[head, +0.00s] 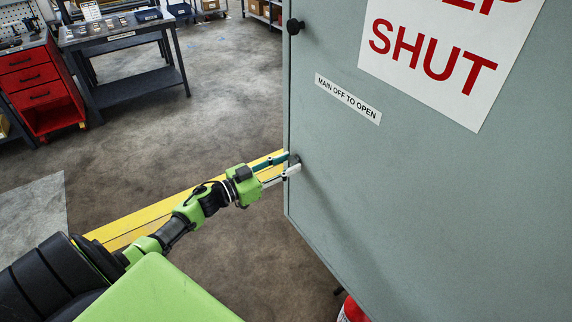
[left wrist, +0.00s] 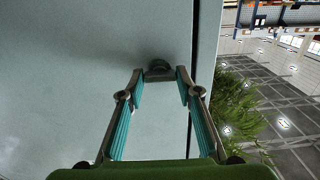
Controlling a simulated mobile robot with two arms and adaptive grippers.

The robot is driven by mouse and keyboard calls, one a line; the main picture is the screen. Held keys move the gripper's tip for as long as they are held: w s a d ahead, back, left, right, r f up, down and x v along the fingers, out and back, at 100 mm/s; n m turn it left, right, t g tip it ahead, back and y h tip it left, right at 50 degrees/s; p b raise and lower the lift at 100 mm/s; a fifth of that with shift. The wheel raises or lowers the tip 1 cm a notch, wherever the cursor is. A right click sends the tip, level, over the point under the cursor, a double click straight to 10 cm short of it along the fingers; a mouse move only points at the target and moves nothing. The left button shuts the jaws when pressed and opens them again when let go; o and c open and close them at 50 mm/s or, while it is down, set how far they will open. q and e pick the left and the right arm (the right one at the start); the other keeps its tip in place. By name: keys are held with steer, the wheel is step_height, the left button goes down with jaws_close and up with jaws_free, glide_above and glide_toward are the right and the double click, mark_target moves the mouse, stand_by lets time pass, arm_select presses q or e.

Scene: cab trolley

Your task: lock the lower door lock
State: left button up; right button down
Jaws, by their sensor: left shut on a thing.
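The grey-green cabinet door (head: 420,190) fills the right of the head view and looks closed. A black upper lock knob (head: 294,26) sits near its left edge. My left gripper (head: 291,164) reaches the lower part of that edge, its fingers at the door face. In the left wrist view the fingertips of my left gripper (left wrist: 160,74) close on the small dark lower lock (left wrist: 158,63), one on each side. The fingers hide much of the lock in the head view, and I cannot tell how far it is turned. My right gripper is out of view.
A "MAIN OFF TO OPEN" label (head: 348,98) and a "SHUT" sign (head: 437,60) are on the door. Yellow floor marking (head: 125,230) runs beneath my arm. A red drawer cabinet (head: 38,85) and a dark workbench (head: 135,85) stand far left. The floor between is clear.

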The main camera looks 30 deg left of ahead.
arm_select(q)
steer(key=m+b, duration=0.7)
steer(key=m, duration=1)
steer(key=shift+f+m, duration=0.1)
steer(key=shift+m, duration=0.3)
steer(key=shift+b, duration=0.3)
steer(key=o, duration=1.1)
steer(key=shift+o, duration=0.2)
